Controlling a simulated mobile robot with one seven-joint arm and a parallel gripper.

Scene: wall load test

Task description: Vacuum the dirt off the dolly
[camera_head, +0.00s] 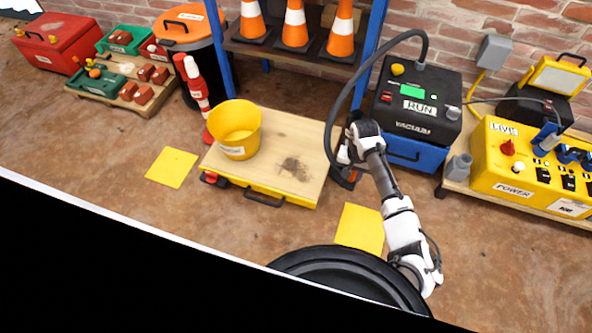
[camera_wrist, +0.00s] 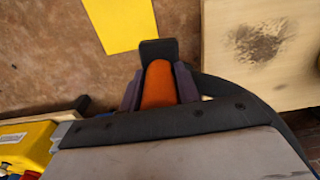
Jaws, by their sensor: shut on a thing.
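The dolly (camera_head: 285,130) is a low wooden platform with a yellow front edge and a dark handle. A dark dirt patch (camera_head: 293,168) lies on its right half; the patch also shows in the wrist view (camera_wrist: 258,40), at upper right. In the wrist view my gripper (camera_wrist: 158,88) is shut on the vacuum's orange-and-black hose wand (camera_wrist: 158,82). The wand is just off the dolly's right edge, apart from the dirt.
A yellow bucket (camera_head: 235,132) stands on the dolly's back left. Yellow floor squares lie left (camera_head: 172,167) and front right (camera_head: 360,228) of it. A yellow power box (camera_head: 520,165) is at right. A shelf with cones (camera_head: 296,25) stands behind.

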